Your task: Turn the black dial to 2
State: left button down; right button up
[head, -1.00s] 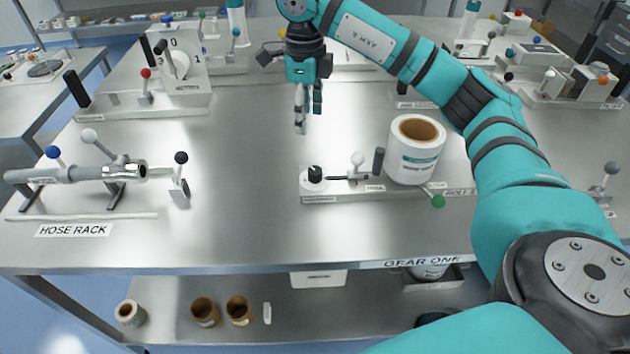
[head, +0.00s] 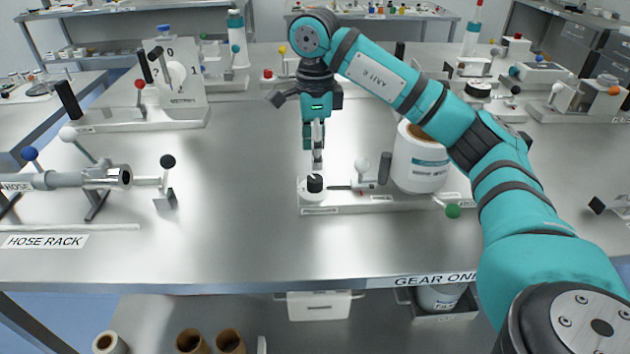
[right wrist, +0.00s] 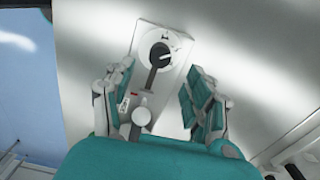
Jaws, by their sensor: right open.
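The black dial (head: 315,183) is a small upright knob on a round white base at the left end of a low plate on the metal table. It also shows in the right wrist view (right wrist: 158,52), with a light pointer line towards the upper right. The numbers around it are too small to read. My right gripper (head: 317,161) points down just above and behind the dial, seemingly apart from it.
A white roll (head: 420,165) stands at the plate's right end, with a grey-white ball knob (head: 362,165) and a green ball (head: 453,211) nearby. A hose rack (head: 100,178) is at left. A white panel with numbers (head: 180,75) stands behind it. The table between is clear.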

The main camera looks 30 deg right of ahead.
aim_at(315, 178)
notch_tip(315, 178, down, 7)
jog(key=shift+r, duration=0.2)
